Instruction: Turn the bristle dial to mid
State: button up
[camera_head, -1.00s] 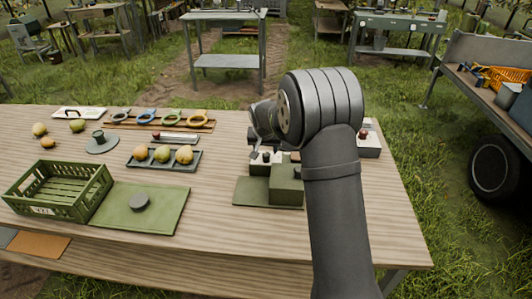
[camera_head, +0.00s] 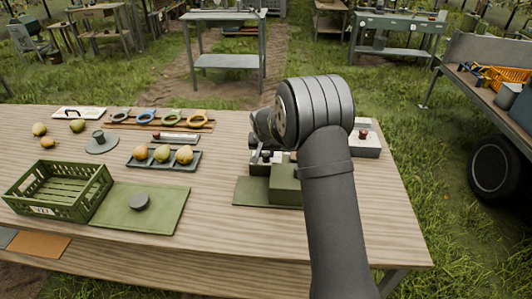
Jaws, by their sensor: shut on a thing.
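A green machine (camera_head: 286,184) on a flat green base stands on the right half of the wooden table. Its upper part has a pale panel with a small dark knob, which I take to be the bristle dial (camera_head: 266,156). My gripper (camera_head: 262,150) is pointed down at this knob and shut on it. The fingers are small and partly hidden by my own wrist and arm. The dial's marks and setting cannot be made out.
A green crate (camera_head: 22,204) and a green mat (camera_head: 165,205) with a grey disc (camera_head: 140,202) are at the left. A tray (camera_head: 194,165) holds pears. A rack (camera_head: 200,127) with coloured rings is behind. A grey box (camera_head: 372,149) with a red knob stands right of my arm.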

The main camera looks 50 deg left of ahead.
jog(key=shift+s, duration=0.1)
jog(key=m+t+h, duration=0.1)
jog(key=m, duration=0.3)
jog(key=shift+a, duration=0.15)
jog(key=m+h, duration=0.2)
jog(key=m, duration=0.2)
jog(key=shift+a+m, duration=0.15)
jog(key=shift+m, duration=0.15)
dwell(0.3)
jog(key=o, duration=1)
jog(key=shift+c, duration=0.2)
jog(key=v, duration=1.7)
jog(key=shift+s+r, duration=0.15)
jog(key=shift+s, duration=0.2)
jog(key=shift+a, duration=0.1)
